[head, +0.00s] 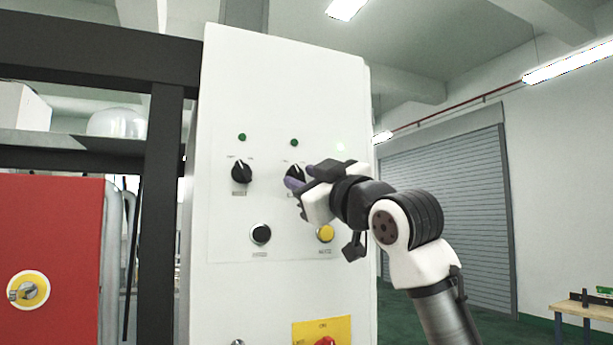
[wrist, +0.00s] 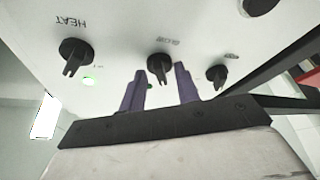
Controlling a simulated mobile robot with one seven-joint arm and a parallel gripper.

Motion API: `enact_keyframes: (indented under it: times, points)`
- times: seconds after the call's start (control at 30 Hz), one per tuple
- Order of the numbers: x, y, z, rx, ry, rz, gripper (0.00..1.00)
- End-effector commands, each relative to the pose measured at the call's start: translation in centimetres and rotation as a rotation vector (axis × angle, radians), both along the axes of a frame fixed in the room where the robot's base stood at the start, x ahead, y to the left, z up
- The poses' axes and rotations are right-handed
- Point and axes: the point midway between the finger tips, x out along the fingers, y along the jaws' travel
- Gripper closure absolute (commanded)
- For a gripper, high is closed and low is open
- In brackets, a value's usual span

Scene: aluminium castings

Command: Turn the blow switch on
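The middle black rotary knob (wrist: 160,66) on the white control cabinet (head: 285,75) has a faint label that appears to read BLOW. In the head view this knob (head: 295,171) is partly hidden by my gripper (head: 290,186). In the wrist view my gripper (wrist: 161,71) is open, with one purple finger on each side of the knob's grip. Gaps show between the fingers and the knob; I cannot tell whether either touches it. The knob's grip points down in the wrist view. The small lamp (head: 294,142) above this knob is dark green.
A knob marked HEAT (wrist: 75,55) and another knob (wrist: 217,76) flank the middle one. A lamp (head: 340,147) glows green. Below are a black button (head: 260,234), a yellow button (head: 325,233) and a red switch (head: 325,341) on a yellow plate. A red cabinet (head: 55,240) stands left.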

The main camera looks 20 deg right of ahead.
Motion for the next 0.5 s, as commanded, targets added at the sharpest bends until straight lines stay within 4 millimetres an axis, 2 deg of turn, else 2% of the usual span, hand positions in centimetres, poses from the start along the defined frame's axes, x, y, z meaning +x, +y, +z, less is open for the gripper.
enact_keyframes:
  times: [0.1, 0.3, 0.37, 0.5]
  points:
    - [-0.02, 0.0, -0.01, 0.0, 0.0, 0.0, 0.7]
    - [-0.04, 0.0, -0.01, 0.0, 0.0, 0.0, 0.96]
    - [-0.04, 0.01, 0.0, 0.0, -0.001, 0.0, 1.0]
    - [-0.04, 0.01, 0.01, 0.0, -0.001, 0.0, 1.0]
